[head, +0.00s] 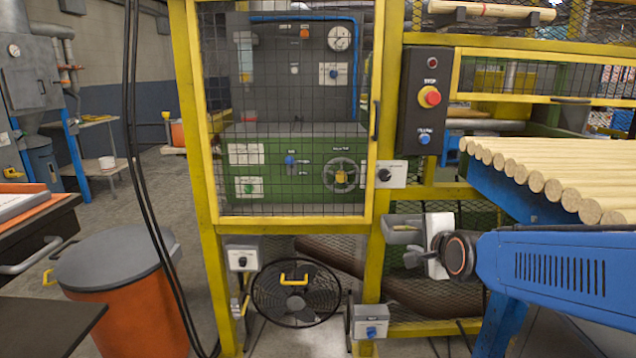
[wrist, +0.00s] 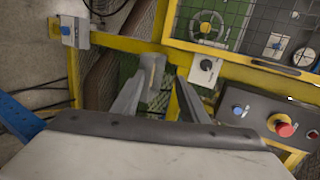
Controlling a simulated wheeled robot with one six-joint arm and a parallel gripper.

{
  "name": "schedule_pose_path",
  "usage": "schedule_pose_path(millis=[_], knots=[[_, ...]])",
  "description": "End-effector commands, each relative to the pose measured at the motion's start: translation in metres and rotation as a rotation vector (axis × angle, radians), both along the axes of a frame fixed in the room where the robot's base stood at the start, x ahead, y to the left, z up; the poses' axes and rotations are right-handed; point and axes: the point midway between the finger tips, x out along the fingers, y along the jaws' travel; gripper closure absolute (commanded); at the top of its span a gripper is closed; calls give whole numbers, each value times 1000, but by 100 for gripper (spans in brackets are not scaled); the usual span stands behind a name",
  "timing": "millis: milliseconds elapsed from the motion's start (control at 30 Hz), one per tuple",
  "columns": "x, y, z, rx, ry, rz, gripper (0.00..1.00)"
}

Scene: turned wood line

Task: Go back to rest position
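My gripper (head: 416,257) is at the left end of my blue arm, in front of the lower right mesh of the yellow-framed machine (head: 384,130). In the wrist view my gripper (wrist: 167,78) has its two grey fingers apart. I see nothing held between them. The yellow frame and green mesh show beyond the fingertips. My arm reaches in from the right edge of the head view, below the wooden poles.
Round wooden poles (head: 560,172) lie on a blue stand at right. A control box with a red stop button (head: 430,97) hangs on the frame. A fan (head: 297,292) sits low. An orange bin (head: 135,315) stands at left, with black cables (head: 140,190) beside it.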

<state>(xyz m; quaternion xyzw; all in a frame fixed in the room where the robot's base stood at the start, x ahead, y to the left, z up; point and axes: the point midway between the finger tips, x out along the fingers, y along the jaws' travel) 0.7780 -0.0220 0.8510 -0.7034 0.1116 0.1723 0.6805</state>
Motion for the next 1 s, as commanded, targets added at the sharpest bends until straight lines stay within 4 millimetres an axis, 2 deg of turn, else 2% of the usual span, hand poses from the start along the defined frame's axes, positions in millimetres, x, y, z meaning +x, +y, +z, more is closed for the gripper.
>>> schedule_pose_path(millis=[33,267,400,600,700,833,1000], knots=[[-15,-3,-3,-78,32,37,60],[-90,-14,-32,-468,207,279,60],[-142,-23,-49,-692,312,463,60],[-220,-37,-72,-962,444,757,60],[-252,-42,-80,-1051,491,887,60],[-278,-46,-87,-1118,526,999,60],[-288,-48,-89,-1142,538,1042,60]])
